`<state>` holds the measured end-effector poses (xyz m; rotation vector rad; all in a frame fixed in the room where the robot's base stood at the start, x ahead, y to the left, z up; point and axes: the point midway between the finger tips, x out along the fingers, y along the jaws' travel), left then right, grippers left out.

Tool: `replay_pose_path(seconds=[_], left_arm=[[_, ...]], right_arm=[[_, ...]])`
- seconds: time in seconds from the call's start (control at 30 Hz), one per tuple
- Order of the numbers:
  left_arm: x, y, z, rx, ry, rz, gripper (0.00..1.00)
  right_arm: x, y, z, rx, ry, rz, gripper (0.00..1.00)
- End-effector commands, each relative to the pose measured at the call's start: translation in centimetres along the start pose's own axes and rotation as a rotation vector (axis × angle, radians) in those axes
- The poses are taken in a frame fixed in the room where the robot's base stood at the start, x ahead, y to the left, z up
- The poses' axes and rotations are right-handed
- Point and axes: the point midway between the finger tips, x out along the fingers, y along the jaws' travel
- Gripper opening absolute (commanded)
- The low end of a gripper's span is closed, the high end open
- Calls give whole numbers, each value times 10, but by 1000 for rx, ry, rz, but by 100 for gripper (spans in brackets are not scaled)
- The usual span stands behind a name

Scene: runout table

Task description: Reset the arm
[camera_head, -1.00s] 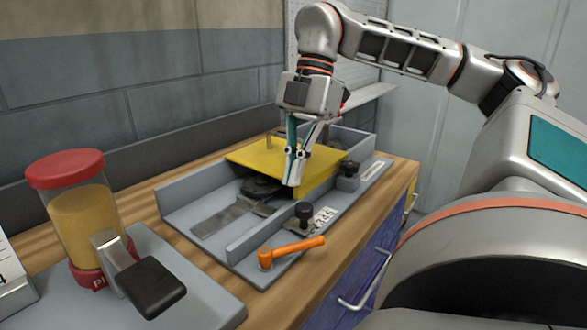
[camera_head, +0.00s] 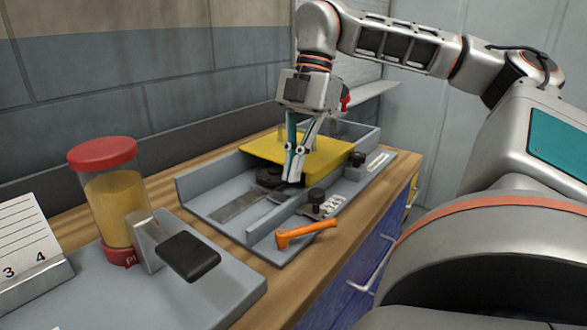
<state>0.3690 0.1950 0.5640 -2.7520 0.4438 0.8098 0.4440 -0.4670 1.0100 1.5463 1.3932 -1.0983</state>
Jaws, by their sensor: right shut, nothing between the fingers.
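My right gripper (camera_head: 293,178) hangs down from its arm, which comes in from the right. Its two fingers are together with nothing between them. The fingertips are in front of the near edge of a yellow plate (camera_head: 322,148), over the grey tray-like fixture (camera_head: 212,182). I cannot tell whether they touch a dark round part (camera_head: 270,177) beside them. An orange lever (camera_head: 304,233) lies at the fixture's near right end, apart from the gripper. My left gripper is out of view.
A numbered card (camera_head: 24,245) is at the far left. Black knobs (camera_head: 316,196) stick up along the fixture's right side. The wooden bench edge drops to blue drawers (camera_head: 372,255).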

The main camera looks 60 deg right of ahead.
Motion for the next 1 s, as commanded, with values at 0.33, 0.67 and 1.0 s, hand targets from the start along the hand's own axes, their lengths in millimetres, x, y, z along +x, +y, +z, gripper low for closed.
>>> replay_pose_path(seconds=[0.33,0.67,1.0], left_arm=[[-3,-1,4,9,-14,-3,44],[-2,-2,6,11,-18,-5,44],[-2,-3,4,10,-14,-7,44]], right_arm=[[-79,-1,-1,3,-5,12,0],[-98,0,-1,0,-1,7,0],[-98,0,-1,0,-1,7,0]])
